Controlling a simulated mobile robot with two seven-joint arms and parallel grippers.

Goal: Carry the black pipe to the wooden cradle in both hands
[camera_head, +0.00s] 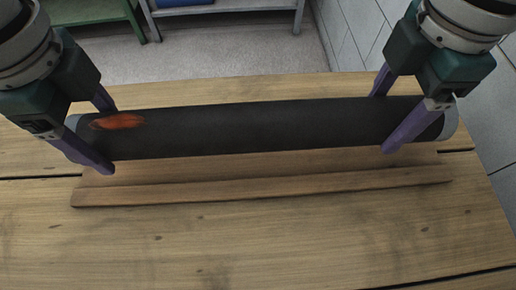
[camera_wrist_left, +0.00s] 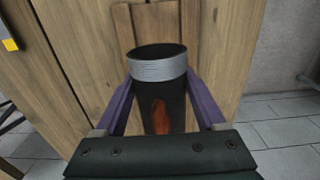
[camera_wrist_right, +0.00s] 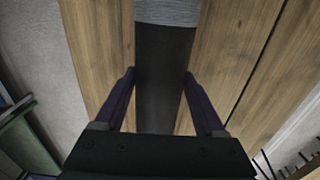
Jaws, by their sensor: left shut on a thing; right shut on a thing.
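I cannot tell whether the pipe touches the cradle.
The cradle is on a wooden table (camera_head: 240,240) whose front area is clear. Beyond the table's far edge are a grey floor (camera_head: 230,58), a green bench (camera_head: 95,12) and a grey shelf (camera_head: 225,14). A tiled wall (camera_head: 360,35) stands at the right.

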